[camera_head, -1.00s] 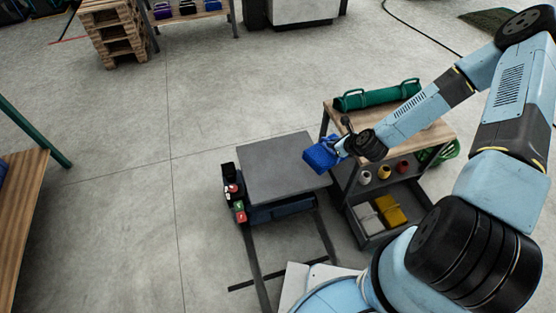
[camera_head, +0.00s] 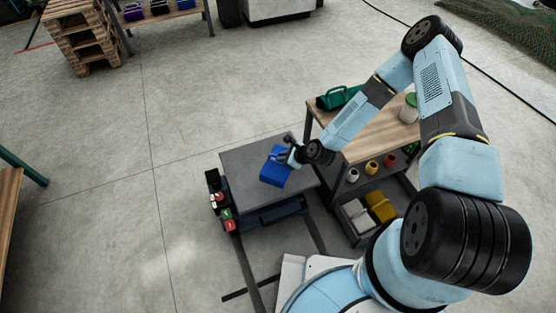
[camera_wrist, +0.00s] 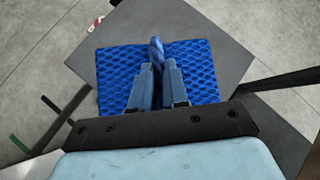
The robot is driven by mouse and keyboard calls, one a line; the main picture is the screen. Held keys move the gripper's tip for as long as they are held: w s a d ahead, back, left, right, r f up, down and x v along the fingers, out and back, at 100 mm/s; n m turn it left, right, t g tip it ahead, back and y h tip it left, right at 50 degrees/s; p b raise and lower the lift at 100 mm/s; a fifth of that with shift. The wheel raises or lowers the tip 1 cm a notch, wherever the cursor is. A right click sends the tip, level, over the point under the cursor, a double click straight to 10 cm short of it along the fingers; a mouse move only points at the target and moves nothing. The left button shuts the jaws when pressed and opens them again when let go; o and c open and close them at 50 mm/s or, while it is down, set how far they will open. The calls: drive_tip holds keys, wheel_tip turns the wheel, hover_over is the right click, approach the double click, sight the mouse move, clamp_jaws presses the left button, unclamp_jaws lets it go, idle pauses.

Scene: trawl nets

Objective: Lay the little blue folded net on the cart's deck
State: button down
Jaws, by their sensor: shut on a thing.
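The little blue folded net (camera_head: 273,172) is in my gripper (camera_head: 291,155), over the right part of the cart's grey deck (camera_head: 243,168). In the wrist view the net (camera_wrist: 202,88) hangs below the fingers, and my gripper (camera_wrist: 156,66) is shut on a blue strap-like part at its top. The deck (camera_wrist: 150,22) spreads out beneath the net. I cannot tell whether the net's underside touches the deck or hangs just above it.
A wooden-topped workbench (camera_head: 375,142) stands right of the cart, with a green roll (camera_head: 338,97) on top and spools and bins below. Small red and green items (camera_head: 227,219) sit at the cart's left edge. The deck's left part is bare.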

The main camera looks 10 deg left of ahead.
drive_tip(key=w+a+f, duration=0.1)
drive_tip(key=f, duration=0.1)
drive_tip(key=w+f, duration=0.2)
drive_tip(key=w+a+f, duration=0.1)
drive_tip(key=w+f, duration=0.1)
drive_tip(key=shift+a+f, duration=0.25)
drive_tip(key=shift+a, duration=0.1)
wheel_tip(320, 180, down, 3)
drive_tip(key=shift+s+r, duration=0.1)
drive_tip(key=shift+r, duration=0.05)
drive_tip(key=c, duration=1.1)
unclamp_jaws()
drive_tip(key=shift+d+r, duration=0.1)
drive_tip(key=shift+d, duration=0.05)
drive_tip(key=v, duration=1.1)
drive_tip(key=shift+s+d+r, duration=0.15)
drive_tip(key=shift+d+r, duration=0.05)
drive_tip(key=shift+r, duration=0.15)
